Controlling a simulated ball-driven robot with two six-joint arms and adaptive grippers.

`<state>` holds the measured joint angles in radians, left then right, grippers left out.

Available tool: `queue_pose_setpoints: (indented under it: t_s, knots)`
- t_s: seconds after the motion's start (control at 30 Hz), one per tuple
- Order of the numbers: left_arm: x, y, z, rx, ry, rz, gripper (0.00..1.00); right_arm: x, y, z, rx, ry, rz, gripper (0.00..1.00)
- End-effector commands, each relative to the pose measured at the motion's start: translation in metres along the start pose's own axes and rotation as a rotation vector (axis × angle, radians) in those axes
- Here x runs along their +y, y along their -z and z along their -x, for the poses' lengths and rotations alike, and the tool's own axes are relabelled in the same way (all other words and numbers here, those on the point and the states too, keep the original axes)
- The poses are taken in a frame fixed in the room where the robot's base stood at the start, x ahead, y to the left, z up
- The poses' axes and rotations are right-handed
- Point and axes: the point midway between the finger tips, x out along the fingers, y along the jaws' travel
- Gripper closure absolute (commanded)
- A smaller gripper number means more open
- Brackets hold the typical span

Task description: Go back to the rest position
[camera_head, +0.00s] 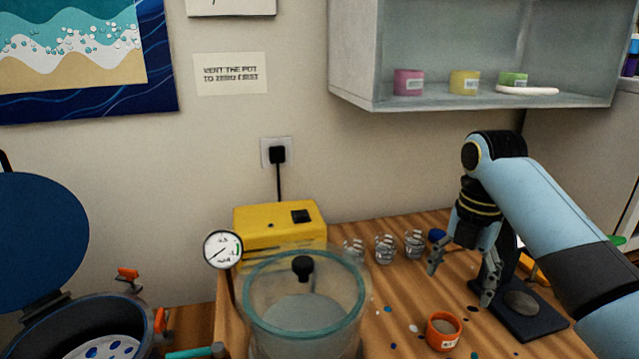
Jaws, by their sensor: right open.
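My right gripper (462,272) is open and empty, pointing down above the right part of the wooden table. Its arm comes in from the right. Below and a little left of it, an orange cup (443,331) with a small label stands on the table, apart from the fingers. A dark flat plate (535,318) with a round grey top lies just right of the fingers, partly hidden behind the gripper. My left gripper is not in view.
A lidded pot (306,343) stands front centre, with a gauge (223,249) and a yellow box (280,232) behind. Several small glass jars (385,249) stand at the back. An open dark pot (75,312) is at left. A wall shelf (470,100) hangs above.

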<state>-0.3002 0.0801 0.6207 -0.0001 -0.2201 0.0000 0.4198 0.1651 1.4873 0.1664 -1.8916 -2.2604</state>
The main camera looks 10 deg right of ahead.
Motion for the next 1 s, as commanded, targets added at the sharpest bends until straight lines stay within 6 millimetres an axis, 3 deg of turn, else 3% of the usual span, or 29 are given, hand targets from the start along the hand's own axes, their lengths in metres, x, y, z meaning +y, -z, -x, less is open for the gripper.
queue_pose_setpoints:
  t_s: [0.17, 0.37, 0.5, 0.6, 1.0]
  knots:
    - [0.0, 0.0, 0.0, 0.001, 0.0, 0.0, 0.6, -0.026, 0.027, -0.023, -0.035, -0.017, -0.279, 0.24]
    - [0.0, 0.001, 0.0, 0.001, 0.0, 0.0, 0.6, -0.084, 0.089, -0.044, -0.085, -0.115, -0.927, 0.24]
    - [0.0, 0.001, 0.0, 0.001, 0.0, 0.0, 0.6, -0.117, 0.124, -0.039, -0.078, -0.197, -1.316, 0.24]
    - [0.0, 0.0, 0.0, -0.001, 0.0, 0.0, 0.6, -0.134, 0.141, -0.033, -0.061, -0.242, -1.514, 0.24]
    - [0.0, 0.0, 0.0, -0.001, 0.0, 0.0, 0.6, -0.179, 0.188, 0.001, 0.036, -0.367, -2.063, 0.24]
